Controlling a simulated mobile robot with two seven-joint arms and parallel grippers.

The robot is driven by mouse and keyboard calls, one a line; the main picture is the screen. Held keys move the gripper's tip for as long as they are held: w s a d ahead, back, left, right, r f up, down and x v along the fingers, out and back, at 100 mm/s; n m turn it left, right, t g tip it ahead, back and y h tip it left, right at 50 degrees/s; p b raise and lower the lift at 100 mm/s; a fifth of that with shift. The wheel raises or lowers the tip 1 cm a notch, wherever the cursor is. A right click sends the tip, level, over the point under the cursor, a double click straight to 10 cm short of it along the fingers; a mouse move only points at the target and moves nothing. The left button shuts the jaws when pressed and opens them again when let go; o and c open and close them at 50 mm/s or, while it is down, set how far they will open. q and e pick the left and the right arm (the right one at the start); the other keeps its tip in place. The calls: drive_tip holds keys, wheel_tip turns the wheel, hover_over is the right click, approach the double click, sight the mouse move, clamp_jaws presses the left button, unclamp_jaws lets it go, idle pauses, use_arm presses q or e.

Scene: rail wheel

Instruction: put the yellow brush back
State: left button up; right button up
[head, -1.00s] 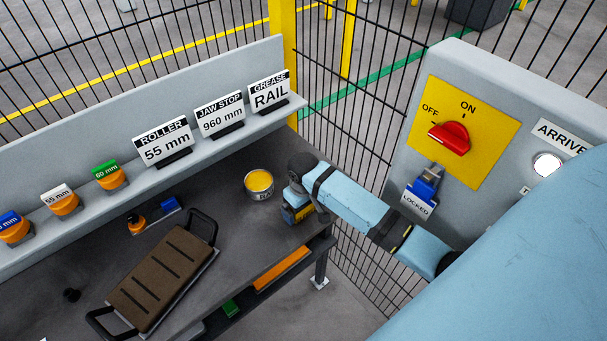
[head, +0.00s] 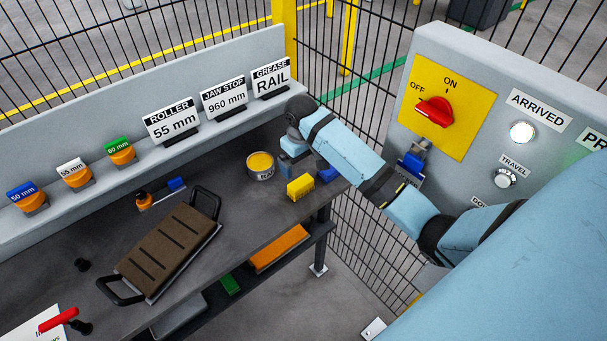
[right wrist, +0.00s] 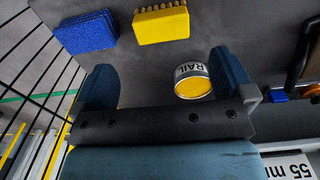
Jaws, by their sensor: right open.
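My left gripper is not in view.
The grease tin (head: 260,166) stands left of the brushes; in the wrist view the tin (right wrist: 193,83) appears near one finger. A brown pad with handles (head: 170,245) lies further left. A signed ledge (head: 200,135) runs behind, and a control panel (head: 440,105) stands right.

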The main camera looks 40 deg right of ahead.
drive_tip(key=s+a+f+t, duration=0.1)
drive_tip(key=s+a+f, duration=0.1)
drive_tip(key=s+a+f+t, duration=0.1)
drive_tip(key=s+a+f, duration=0.1)
drive_tip(key=a+f, duration=0.1)
drive_tip(key=shift+s+f+n+t+y, duration=0.1)
drive_tip(key=shift+f+n+t+y, duration=0.05)
drive_tip(key=shift+n+t+y, duration=0.2)
drive_tip(key=s+a+f+t, duration=0.2)
drive_tip(key=s+a, duration=0.1)
drive_tip(key=s, duration=0.4)
drive_tip(key=s+a+f+t+y, duration=0.1)
drive_tip(key=s+a+f+t, duration=0.2)
drive_tip(key=s, duration=0.4)
drive_tip(key=s+a+f+t+y, duration=0.1)
drive_tip(key=s+a+f+t, duration=0.1)
drive_tip(key=s, duration=0.5)
drive_tip(key=shift+s+a+f+n+t, duration=0.2)
drive_tip(key=shift+a+f+n+t, duration=0.15)
drive_tip(key=shift+a+t, duration=0.35)
drive_tip(key=shift+a, duration=0.2)
